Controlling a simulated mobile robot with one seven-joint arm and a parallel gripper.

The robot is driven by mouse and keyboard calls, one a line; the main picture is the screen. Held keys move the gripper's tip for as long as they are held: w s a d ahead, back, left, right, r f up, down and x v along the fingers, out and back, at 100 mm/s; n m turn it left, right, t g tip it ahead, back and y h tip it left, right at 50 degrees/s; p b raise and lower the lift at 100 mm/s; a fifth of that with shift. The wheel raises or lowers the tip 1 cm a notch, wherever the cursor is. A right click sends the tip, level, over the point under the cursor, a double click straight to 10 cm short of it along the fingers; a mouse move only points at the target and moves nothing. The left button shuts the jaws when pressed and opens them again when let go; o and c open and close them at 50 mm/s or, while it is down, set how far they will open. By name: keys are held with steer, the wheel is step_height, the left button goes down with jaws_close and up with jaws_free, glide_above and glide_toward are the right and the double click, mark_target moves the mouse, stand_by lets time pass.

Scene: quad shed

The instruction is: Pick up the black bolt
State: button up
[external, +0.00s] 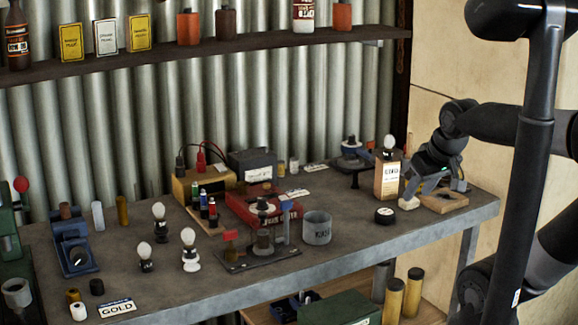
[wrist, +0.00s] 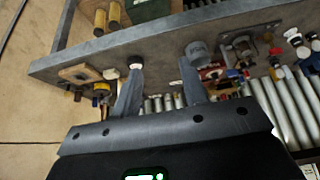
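My gripper (external: 434,184) is at the right end of the bench in the external view, pointing down above a wooden block with a hole (external: 445,202). In the wrist view my gripper (wrist: 160,82) has its two fingers well apart, with nothing held between them. I cannot pick out the black bolt with certainty. A small dark upright piece with a wider top (external: 355,179) stands left of the labelled bottle and may be it. It is apart from my gripper. I cannot make it out clearly in the wrist view.
A grey cup (external: 317,228) and several tools fill the middle. The bench's front right is fairly clear.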

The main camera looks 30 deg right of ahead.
steer(key=w+d+r+m+h, duration=0.1)
steer(key=w+d+r, duration=0.1)
steer(key=w, duration=0.5)
steer(key=w+d+r+m, duration=0.1)
steer(key=w+r+m, duration=0.1)
steer(key=w, duration=0.4)
steer(key=m+g+h, duration=0.2)
steer(key=m+g, duration=0.1)
steer(key=m, duration=0.4)
glide_above(356, 176)
steer(key=a, duration=0.2)
step_height(356, 176, down, 13)
steer(key=x, duration=0.5)
steer(key=shift+s+d, duration=0.1)
steer(key=shift+s, duration=0.2)
steer(key=x, duration=0.5)
steer(key=shift+s+f, duration=0.15)
steer(key=shift+s, duration=0.05)
jaws_close()
